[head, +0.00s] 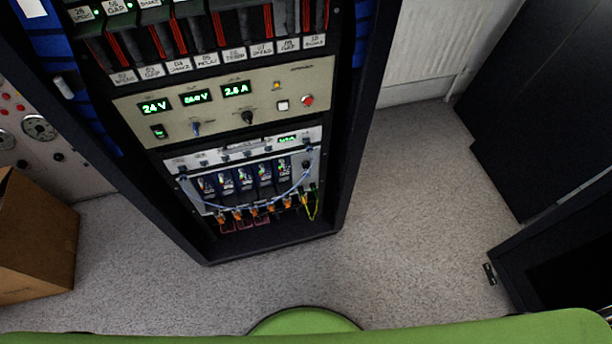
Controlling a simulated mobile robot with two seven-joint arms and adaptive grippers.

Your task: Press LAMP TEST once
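An open equipment rack (355,130) stands in front of me, seen from above. A beige panel (215,125) in it has green displays reading about 24 V, an unclear middle value and 2.8 A. On its right side are a white square button (282,106), a red round button (307,100) and a small amber light (276,86). A dark knob (247,118) sits left of the white button. No label reading LAMP TEST is legible, so I cannot tell which control it is. Neither of my grippers is in view.
Labelled modules (207,60) fill the rack above the panel. A silver unit with cables (245,180) is below. A cardboard box (35,238) stands at left, near a grey panel with dials (40,128). A dark cabinet (540,90) is at right. Grey floor (410,210) between is clear.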

